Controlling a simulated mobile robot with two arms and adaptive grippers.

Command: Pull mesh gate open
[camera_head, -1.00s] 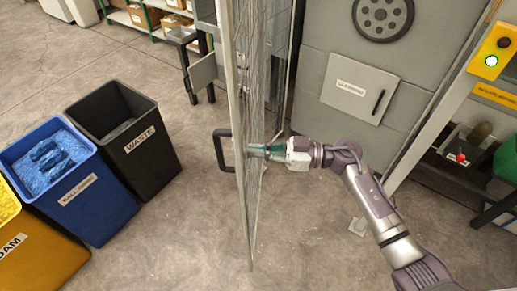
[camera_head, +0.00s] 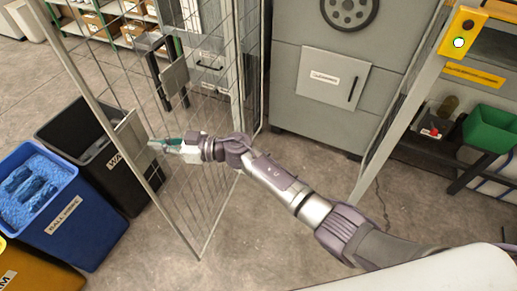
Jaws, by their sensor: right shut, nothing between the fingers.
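The mesh gate (camera_head: 203,200) stands swung open to the left, its free edge post (camera_head: 105,122) slanting down in front of the bins. Its mesh faces me. My right gripper (camera_head: 158,143) is shut and empty, at the near side of the gate close to the free edge post. Its teal fingertips point left; I cannot tell whether they touch the post or mesh. The gate's dark handle cannot be made out clearly now. My left gripper is not in view.
A black waste bin (camera_head: 70,130) and a blue bin (camera_head: 85,228) stand left, just beyond the gate's free edge. A grey machine (camera_head: 300,125) stands behind. A yellow control box (camera_head: 463,33) is on a post at right. Floor at bottom centre is clear.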

